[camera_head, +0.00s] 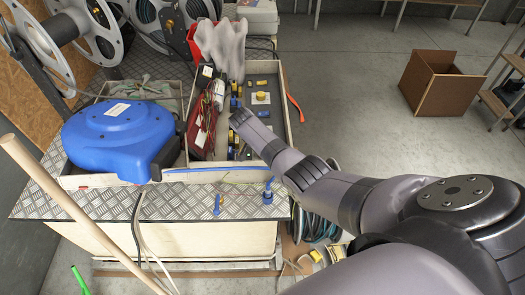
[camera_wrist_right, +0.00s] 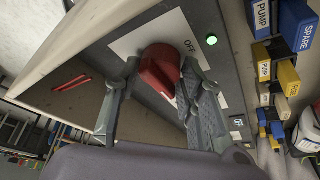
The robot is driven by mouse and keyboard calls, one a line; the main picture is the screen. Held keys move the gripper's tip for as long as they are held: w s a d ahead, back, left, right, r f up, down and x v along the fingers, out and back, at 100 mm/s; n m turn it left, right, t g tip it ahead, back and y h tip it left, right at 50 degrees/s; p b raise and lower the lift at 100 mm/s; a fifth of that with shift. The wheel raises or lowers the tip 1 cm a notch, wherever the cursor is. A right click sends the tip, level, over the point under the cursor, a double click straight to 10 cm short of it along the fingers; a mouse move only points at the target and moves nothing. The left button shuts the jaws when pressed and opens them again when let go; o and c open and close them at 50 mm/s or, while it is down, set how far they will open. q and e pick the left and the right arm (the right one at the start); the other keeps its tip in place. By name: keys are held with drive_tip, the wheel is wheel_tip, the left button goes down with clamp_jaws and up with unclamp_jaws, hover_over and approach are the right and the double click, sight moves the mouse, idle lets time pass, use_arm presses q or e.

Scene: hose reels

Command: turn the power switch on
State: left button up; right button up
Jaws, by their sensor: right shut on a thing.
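The power switch is a red knob (camera_wrist_right: 160,68) on a white plate (camera_wrist_right: 125,40) marked OFF, seen in the right wrist view. A green lamp (camera_wrist_right: 211,39) glows beside the plate. My right gripper (camera_wrist_right: 162,72) is shut on the knob, with one finger on either side of it. The knob looks turned at an angle. In the head view my right arm reaches from the lower right to the wooden tray, its hand (camera_head: 241,118) pointing into it. The red knob cannot be made out there. My left gripper is not in view.
Blue and yellow labelled blocks (camera_wrist_right: 285,80) line the panel's right side in the wrist view. In the head view a blue hose reel (camera_head: 115,130) stands left of the tray (camera_head: 288,105), which holds cables. An open cardboard box (camera_head: 425,95) sits on the clear floor at right.

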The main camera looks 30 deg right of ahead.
idle(0.3)
drive_tip(key=o, duration=1.1)
drive_tip(key=shift+r, duration=0.1)
drive_tip(key=v, duration=1.2)
